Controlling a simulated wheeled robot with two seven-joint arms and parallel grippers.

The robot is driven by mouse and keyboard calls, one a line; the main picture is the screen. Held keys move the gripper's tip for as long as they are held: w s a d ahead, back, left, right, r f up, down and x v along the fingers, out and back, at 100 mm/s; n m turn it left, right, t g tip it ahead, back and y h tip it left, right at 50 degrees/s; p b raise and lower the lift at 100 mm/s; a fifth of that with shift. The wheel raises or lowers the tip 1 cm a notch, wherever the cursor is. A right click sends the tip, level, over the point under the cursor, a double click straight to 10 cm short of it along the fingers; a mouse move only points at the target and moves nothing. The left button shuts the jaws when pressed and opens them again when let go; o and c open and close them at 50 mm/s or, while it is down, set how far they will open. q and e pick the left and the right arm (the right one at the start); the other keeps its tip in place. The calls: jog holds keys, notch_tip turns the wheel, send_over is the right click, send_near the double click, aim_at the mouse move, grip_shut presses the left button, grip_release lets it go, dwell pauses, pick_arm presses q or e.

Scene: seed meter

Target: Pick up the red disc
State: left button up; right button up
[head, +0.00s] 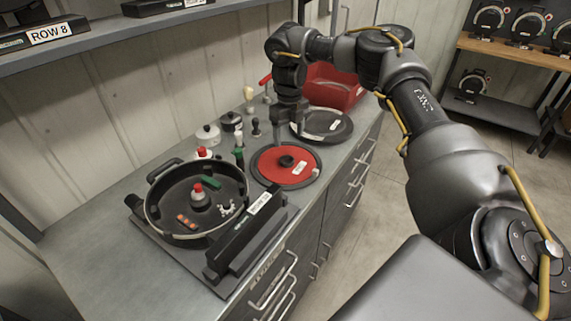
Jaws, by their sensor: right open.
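The red disc (268,167) lies flat on the metal counter, with a dark rim and a black knob at its middle. A small white label is on its right part. My right gripper (287,140) points down at the disc's far edge, between it and a black disc (333,126) behind. Its jaws are open and look empty. I cannot tell whether a finger touches the red disc. My left gripper is out of view.
A round black meter housing (150,209) with small parts inside stands left of the red disc. A labelled black bar (247,237) lies in front. Several small knobbed parts and a red bin (333,88) stand behind. The counter's front left (95,265) is clear.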

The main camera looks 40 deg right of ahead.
aim_at(288, 157)
notch_tip(288, 157, down, 4)
jog(key=shift+w, duration=0.1)
jog(key=shift+f, duration=0.2)
jog(key=shift+f+p, duration=0.1)
jog(key=shift+p, duration=0.25)
jog(key=shift+f+p, duration=0.35)
jog(key=shift+f, duration=0.05)
notch_tip(288, 157, down, 4)
jog(key=shift+f+p, duration=0.15)
jog(key=shift+p, duration=0.45)
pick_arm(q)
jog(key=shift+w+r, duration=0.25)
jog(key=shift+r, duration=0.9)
pick_arm(e)
jog(key=shift+c, duration=0.3)
jog(key=c, duration=1)
